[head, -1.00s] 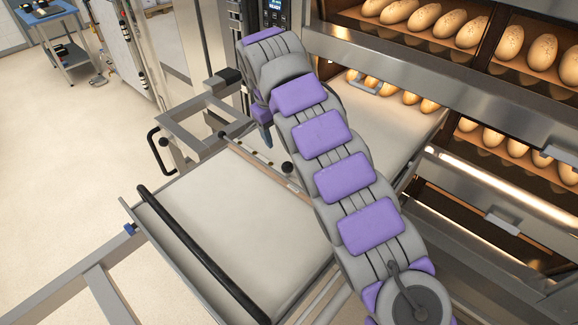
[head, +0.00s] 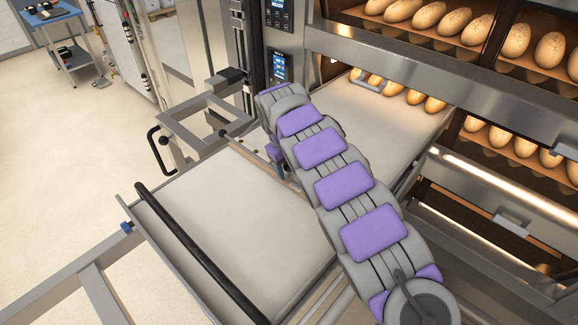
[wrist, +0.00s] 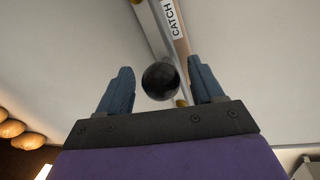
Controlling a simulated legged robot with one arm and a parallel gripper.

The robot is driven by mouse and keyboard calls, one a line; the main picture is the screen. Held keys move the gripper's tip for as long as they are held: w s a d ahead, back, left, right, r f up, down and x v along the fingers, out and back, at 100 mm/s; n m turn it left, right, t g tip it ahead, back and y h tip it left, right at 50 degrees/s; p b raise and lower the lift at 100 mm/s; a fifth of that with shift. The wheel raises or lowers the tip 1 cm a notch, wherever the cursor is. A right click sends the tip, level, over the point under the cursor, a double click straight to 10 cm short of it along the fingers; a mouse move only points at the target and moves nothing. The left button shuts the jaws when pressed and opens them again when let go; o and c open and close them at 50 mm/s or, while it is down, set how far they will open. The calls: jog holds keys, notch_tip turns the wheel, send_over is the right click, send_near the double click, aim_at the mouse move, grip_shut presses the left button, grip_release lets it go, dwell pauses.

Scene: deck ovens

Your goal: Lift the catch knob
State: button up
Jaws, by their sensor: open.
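The black round catch knob (wrist: 160,82) shows in the wrist view between the two blue-grey fingers of my gripper (wrist: 160,68). The fingers stand apart, one on each side of the knob, with a visible gap to each. A white label reading CATCH (wrist: 173,20) is on the metal bar just beyond the knob. In the head view my arm hides the knob, and only a bit of my gripper (head: 274,154) shows at the bar, left of the arm.
A pale loader board (head: 225,220) with a black handle bar (head: 200,255) lies at the front. Another pale board (head: 385,120) reaches to the oven deck on the right. Bread loaves (head: 440,22) fill the decks. A metal frame (head: 205,115) stands left of the arm.

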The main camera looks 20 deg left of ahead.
jog(key=shift+a+f, duration=0.1)
jog(key=shift+a, duration=0.05)
jog(key=shift+c, duration=0.4)
grip_shut()
